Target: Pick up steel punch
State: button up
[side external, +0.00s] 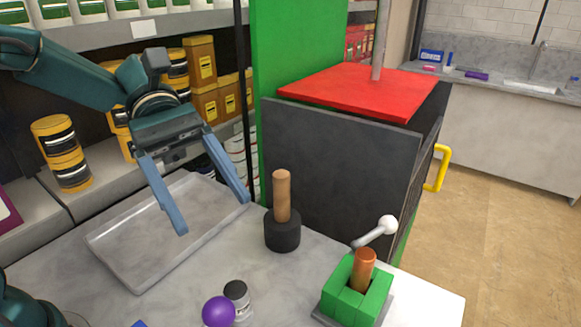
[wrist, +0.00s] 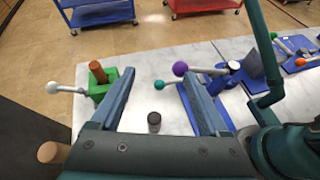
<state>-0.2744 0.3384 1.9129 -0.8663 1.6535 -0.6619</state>
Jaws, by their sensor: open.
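A small steel-grey cylinder with a dark top (side external: 237,297), which looks like the steel punch, stands upright on the pale worktop beside a purple ball. In the wrist view it shows as a short dark cylinder (wrist: 154,122) between my fingers' lines of sight. My gripper (side external: 210,213) is open and empty, pointing down above the metal tray, to the left of and well behind the cylinder. Its two blue fingers also show spread apart in the wrist view (wrist: 157,78). Nothing is between them in the side view.
The metal tray (side external: 150,240) lies below my gripper. A black block with a wooden handle (side external: 282,195) stands upright to its right. A green vise (side external: 345,295) holds a copper-coloured cylinder (side external: 364,268). A purple ball (side external: 218,311) is close to the small cylinder. A dark panel (side external: 340,160) stands behind.

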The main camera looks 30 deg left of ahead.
aim_at(245, 315)
jog(key=shift+n+h, duration=0.5)
jog(key=f, duration=1.3)
jog(key=w+f, duration=0.1)
jog(key=f, duration=0.5)
jog(key=shift+f, duration=0.15)
jog(key=shift+x, duration=2.55)
jog(key=shift+a+f, duration=0.1)
grip_shut()
